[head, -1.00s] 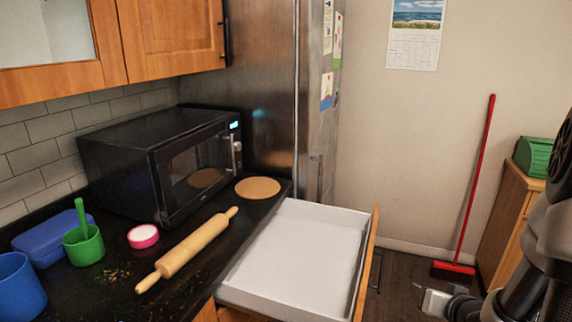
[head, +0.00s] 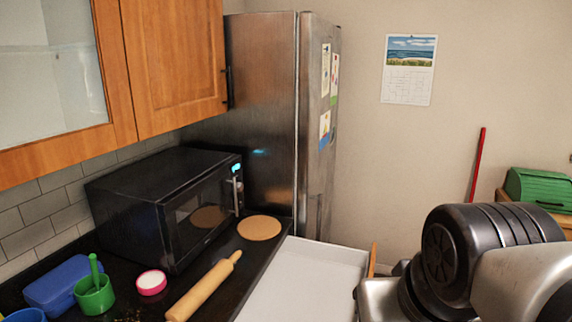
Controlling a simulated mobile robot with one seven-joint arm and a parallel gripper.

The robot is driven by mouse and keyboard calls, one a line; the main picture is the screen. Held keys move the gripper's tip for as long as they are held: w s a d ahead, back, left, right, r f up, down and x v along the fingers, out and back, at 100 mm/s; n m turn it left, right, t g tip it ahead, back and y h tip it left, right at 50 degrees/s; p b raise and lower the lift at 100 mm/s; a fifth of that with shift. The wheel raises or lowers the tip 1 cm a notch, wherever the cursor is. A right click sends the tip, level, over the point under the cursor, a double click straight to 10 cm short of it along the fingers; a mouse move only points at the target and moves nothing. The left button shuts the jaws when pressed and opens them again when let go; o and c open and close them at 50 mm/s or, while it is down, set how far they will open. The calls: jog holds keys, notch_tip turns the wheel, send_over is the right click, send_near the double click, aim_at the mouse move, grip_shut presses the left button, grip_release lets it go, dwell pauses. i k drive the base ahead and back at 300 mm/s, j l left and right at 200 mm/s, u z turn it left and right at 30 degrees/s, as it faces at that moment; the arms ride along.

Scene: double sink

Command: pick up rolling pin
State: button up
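The wooden rolling pin (head: 203,287) lies on the dark countertop, in front of the black microwave and beside the open drawer. Its far handle points up and to the right; its near end runs to the bottom edge of the head view. My arm fills the lower right of the view, over the right side of the drawer and well apart from the pin. My gripper is out of view.
The open white drawer (head: 292,283) sits right of the pin. A round board (head: 259,228), the microwave (head: 165,205), a pink-rimmed dish (head: 151,283), a green cup (head: 95,296) and a blue box (head: 60,284) stand around it. A fridge (head: 265,120) rises behind.

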aim_at(187, 306)
jog(key=i+l+u, duration=0.1)
jog(key=l, duration=0.35)
jog(key=i+l+u, duration=0.1)
jog(key=l, duration=0.35)
jog(key=i+l+u, duration=0.15)
jog(key=l, duration=0.3)
jog(key=u, duration=1.35)
jog(key=k+j, duration=0.05)
